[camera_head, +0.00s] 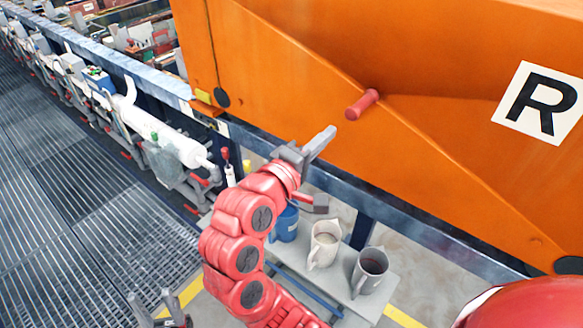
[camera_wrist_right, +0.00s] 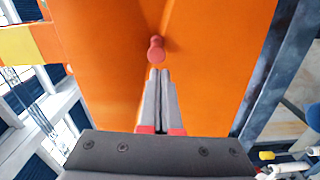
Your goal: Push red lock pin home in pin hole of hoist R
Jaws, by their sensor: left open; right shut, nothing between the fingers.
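The red lock pin (camera_head: 362,104) sticks out of the orange side of hoist R (camera_head: 290,50), left of the white R plate (camera_head: 541,102). Its hole is hidden behind the pin. In the right wrist view the pin (camera_wrist_right: 155,48) shows its rounded end just beyond the fingertips. My right gripper (camera_head: 329,133) is shut and empty, slightly below and left of the pin in the head view, with a small gap between them. Its closed fingers also show in the wrist view (camera_wrist_right: 158,73). My left gripper (camera_head: 155,300) is open and empty at the bottom left.
A dark blue rail (camera_head: 410,222) runs below the hoist. Under it a grey bench (camera_head: 335,282) carries a light jug (camera_head: 324,245), a grey jug (camera_head: 369,271) and a blue container (camera_head: 285,222). A rack line with white cylinders (camera_head: 155,135) runs along the left, beside grated flooring (camera_head: 70,190).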

